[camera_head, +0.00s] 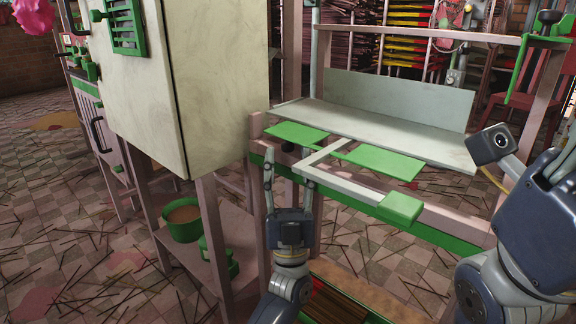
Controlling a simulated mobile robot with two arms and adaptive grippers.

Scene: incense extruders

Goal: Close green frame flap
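Two flat green panels, the left one (296,135) and the right one (385,162), lie at the front of a pale grey shelf board. A pale L-shaped bar runs between them and ends in a green block (401,207). I cannot tell for certain which of these parts is the green frame flap. My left gripper (289,165) points up in front of the left panel and the bar, its fingers apart and nothing visible between them. Whether it touches the frame is unclear. My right arm fills the lower right; its gripper is not visible.
A large cream cabinet (215,75) stands close left of my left gripper. A pinkish wooden frame with a green rail (445,240) runs below the panels. A green pot (183,219) sits on a low shelf. Sticks litter the tiled floor.

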